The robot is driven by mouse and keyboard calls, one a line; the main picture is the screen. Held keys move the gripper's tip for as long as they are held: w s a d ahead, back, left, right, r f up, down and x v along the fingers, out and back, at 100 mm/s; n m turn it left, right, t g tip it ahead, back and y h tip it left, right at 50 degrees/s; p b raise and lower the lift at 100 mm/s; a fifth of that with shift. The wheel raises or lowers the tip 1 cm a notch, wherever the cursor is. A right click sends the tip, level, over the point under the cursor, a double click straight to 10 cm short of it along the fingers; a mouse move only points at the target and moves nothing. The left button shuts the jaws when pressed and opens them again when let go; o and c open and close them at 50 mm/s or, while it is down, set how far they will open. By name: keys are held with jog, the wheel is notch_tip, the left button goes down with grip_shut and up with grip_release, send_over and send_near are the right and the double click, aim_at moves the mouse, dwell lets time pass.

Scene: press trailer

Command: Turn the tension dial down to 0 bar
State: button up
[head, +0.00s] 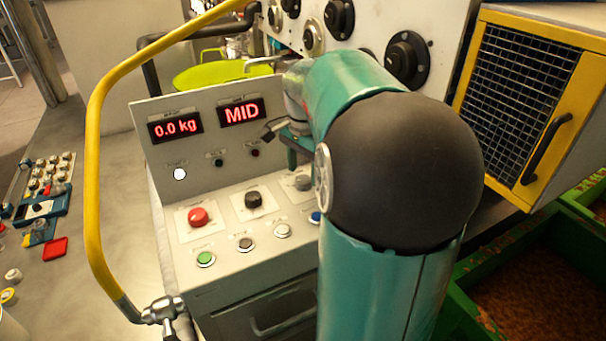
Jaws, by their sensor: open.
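No dial here carries a readable "tension" label, so I cannot tell which one is the tension dial. A control console (245,228) stands in front of me with a black knob (253,200) and a grey knob (302,183) on its sloped top. Larger black dials, one at the upper right (407,60) and one at the top (339,18), sit on a pale upright panel behind. My gripper (272,131) is open above the console, in front of its upright display face, touching no knob that I can see. My arm hides the console's right side and part of the panel.
Displays read "0.0 kg" (175,127) and "MID" (241,112). A red button (198,217) and green button (205,259) are on the console. A yellow rail (92,160) curves along the left. A yellow mesh-fronted box (520,90) and green bins (520,235) stand right.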

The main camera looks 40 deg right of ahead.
jog(key=shift+f, duration=1.15)
jog(key=shift+c, duration=0.5)
jog(key=c, duration=0.9)
